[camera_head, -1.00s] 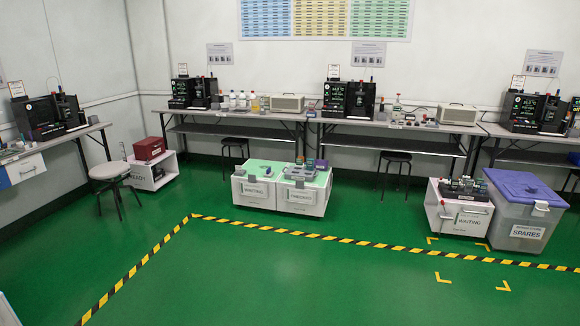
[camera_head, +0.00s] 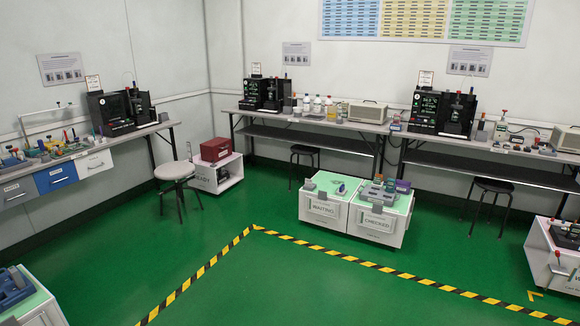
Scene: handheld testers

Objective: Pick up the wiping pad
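I cannot make out a wiping pad for certain in the head view. Many small items (camera_head: 30,152) lie on the left workbench (camera_head: 110,141), including blue and green ones, too small to tell apart. A dark blue item (camera_head: 341,189) lies on the pale green top of the cart marked WAITING (camera_head: 322,211). Grey and purple items (camera_head: 385,192) sit on the adjoining cart marked CHECKED (camera_head: 378,228). Neither of my grippers is in view.
A round stool (camera_head: 175,172) stands before the left bench. A red box (camera_head: 215,150) sits on a low white cart (camera_head: 217,177). Another cart (camera_head: 34,306) is at the lower left. Black-yellow floor tape (camera_head: 330,250) crosses the otherwise open green floor.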

